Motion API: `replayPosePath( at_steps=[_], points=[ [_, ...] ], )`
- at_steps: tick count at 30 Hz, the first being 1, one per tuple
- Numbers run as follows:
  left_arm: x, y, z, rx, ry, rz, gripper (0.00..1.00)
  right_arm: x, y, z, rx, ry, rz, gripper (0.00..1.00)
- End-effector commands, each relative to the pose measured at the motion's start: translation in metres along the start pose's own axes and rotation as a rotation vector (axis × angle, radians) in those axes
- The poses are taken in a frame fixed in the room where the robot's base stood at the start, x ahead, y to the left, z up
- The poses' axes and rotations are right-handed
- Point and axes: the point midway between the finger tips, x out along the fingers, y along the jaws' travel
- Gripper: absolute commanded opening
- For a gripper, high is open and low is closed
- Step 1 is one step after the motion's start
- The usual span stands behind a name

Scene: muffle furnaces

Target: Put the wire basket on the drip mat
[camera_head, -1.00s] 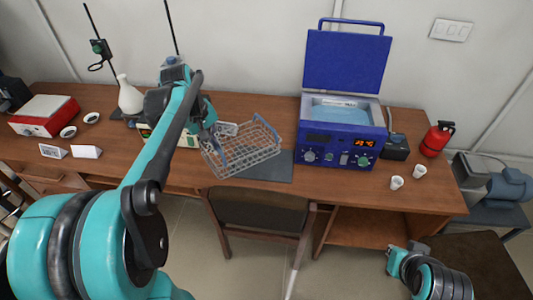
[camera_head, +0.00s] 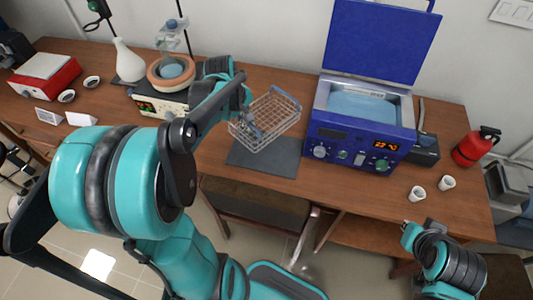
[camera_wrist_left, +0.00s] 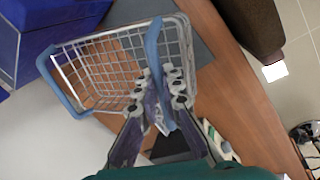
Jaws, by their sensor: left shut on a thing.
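The wire basket (camera_head: 268,124) is a wire-grid basket with blue handles. My left gripper (camera_head: 250,124) is shut on one blue handle, which shows between the fingers (camera_wrist_left: 166,88) in the left wrist view. In the head view the basket overlaps the back part of the dark grey drip mat (camera_head: 262,160) and extends behind it; its height above the mat is hard to tell. The mat's front part is bare. The basket (camera_wrist_left: 95,65) appears empty in the left wrist view. My right gripper (camera_head: 408,230) is low at the right, in front of the table; its fingers are too small to read.
The blue bath (camera_head: 352,140) with its raised lid stands just right of the mat. A heating device (camera_head: 160,102) is at the left, under my left arm. Two white cups (camera_head: 418,193) and a red extinguisher (camera_head: 471,150) are at the right. A chair (camera_head: 255,205) stands in front.

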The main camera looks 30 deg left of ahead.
Motion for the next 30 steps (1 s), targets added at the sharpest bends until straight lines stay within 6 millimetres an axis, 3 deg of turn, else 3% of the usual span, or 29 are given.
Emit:
replayPosePath(
  at_steps=[1,3,13,27,30],
  points=[
    [0.021,-0.007,0.005,-0.032,0.009,0.009,0.0,0.009,0.0,0.006,0.0,0.0,0.0,0.0],
    [0.037,-0.013,0.011,-0.074,0.018,0.019,0.0,0.013,0.0,0.009,0.0,0.0,0.0,0.0],
    [0.098,-0.032,0.017,-0.129,0.031,0.032,0.0,0.033,0.0,0.023,0.0,0.0,0.0,0.0],
    [0.149,-0.046,0.017,-0.127,0.031,0.032,0.0,0.052,0.0,0.037,0.0,0.0,0.0,0.0],
    [0.15,-0.047,0.018,-0.127,0.031,0.032,0.0,0.052,0.0,0.037,0.0,0.0,0.0,0.0]
  ],
)
